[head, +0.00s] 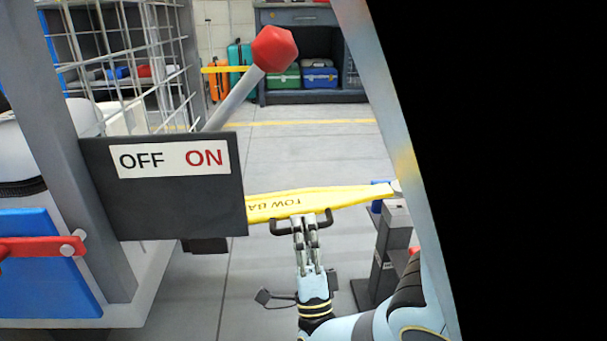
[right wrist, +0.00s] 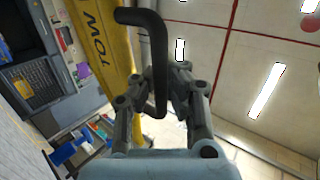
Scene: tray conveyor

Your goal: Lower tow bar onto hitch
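The yellow tow bar (head: 330,199) runs roughly level from behind the OFF/ON panel to a grey post on the right. In the right wrist view the tow bar (right wrist: 118,70) fills a strip left of my fingers. A black handle (head: 275,227) hangs under the bar; the handle also shows in the wrist view (right wrist: 158,60). My right gripper (head: 308,224) is shut on this handle from below. The hitch seems to be the grey post (head: 393,232); the bar's right end is at its top, by a light round part (head: 397,187). I cannot tell whether they touch. My left gripper is out of view.
A wire-sided cart (head: 112,279) stands at the left, with a black OFF/ON panel (head: 166,226) and a red-knobbed lever (head: 274,48) leaning toward ON. A grey cabinet (head: 306,18) is at the back. The floor between is clear.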

